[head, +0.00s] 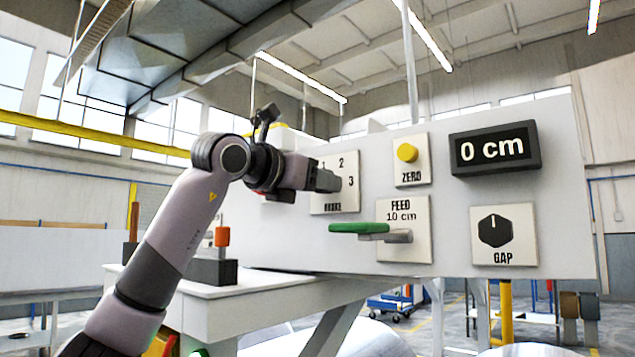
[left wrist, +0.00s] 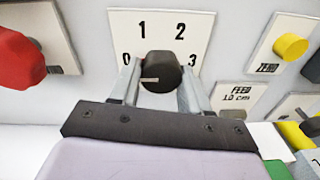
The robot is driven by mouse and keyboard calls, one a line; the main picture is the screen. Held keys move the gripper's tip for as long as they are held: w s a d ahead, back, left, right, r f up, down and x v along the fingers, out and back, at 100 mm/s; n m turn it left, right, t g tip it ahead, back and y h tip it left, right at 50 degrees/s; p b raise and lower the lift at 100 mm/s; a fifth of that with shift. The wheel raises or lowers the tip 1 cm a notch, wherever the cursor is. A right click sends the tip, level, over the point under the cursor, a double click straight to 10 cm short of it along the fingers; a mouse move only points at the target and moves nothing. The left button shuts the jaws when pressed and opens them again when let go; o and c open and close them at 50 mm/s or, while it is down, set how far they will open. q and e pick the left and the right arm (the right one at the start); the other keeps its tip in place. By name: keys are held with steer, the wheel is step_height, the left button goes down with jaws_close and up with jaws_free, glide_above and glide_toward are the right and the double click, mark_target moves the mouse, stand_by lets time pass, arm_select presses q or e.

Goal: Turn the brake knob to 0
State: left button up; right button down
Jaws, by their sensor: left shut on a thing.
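The brake knob (left wrist: 160,70) is black and sits on a pale plate (left wrist: 117,22) marked 0, 1, 2 and 3. Its light pointer line points left in the left wrist view, toward the side of the 0. My left gripper (left wrist: 160,88) is shut on the knob, one finger on each side. In the head view my left gripper (head: 330,181) reaches the brake plate (head: 340,204) from the left and hides the knob and the 0. My right gripper is not in view.
On the white panel, right of the brake plate, are a yellow ZERO button (head: 407,152), a green-handled FEED lever (head: 358,228), a GAP knob (head: 495,231) and a display (head: 495,149) reading 0 cm. A red knob (left wrist: 20,60) is close on the left.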

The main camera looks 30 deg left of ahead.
arm_select(q)
steer(key=o, duration=1.1)
steer(key=shift+f, duration=0.1)
steer(key=shift+c, duration=0.2)
steer(key=s+b, duration=0.2)
steer(key=s, duration=0.5)
steer(key=shift+a+r, duration=0.2)
steer(key=shift+a, duration=0.15)
